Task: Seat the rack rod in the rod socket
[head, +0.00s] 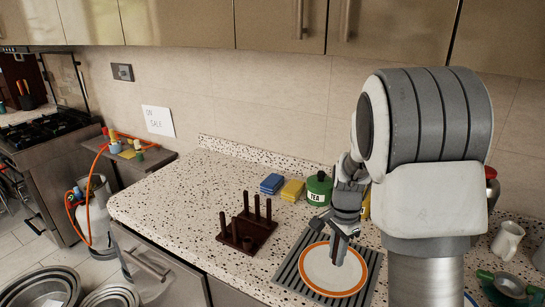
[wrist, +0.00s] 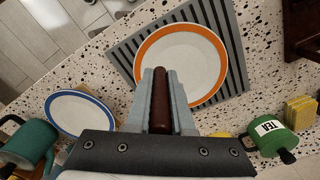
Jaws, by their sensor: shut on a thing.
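The rack rod (wrist: 162,98) is dark brown, and my gripper (wrist: 161,105) is shut on it in the wrist view. In the head view, the rod (head: 337,246) shows as a dark strip below my gripper (head: 345,228), over the striped mat and plate. The dark brown rack (head: 260,232) stands on the counter, left of my gripper and apart from it. It has several upright rods and a short stub (head: 247,243) near its front, which may be the rod socket; its opening is too small to make out. The rack's edge (wrist: 304,30) shows at the wrist view's top right.
An orange-rimmed plate (head: 335,276) lies on the grey striped mat (head: 290,270). A green tea canister (head: 319,189), yellow sponges (head: 292,190) and blue sponges (head: 271,184) stand behind. A blue-rimmed plate (wrist: 80,113) shows in the wrist view. The counter left of the rack is clear.

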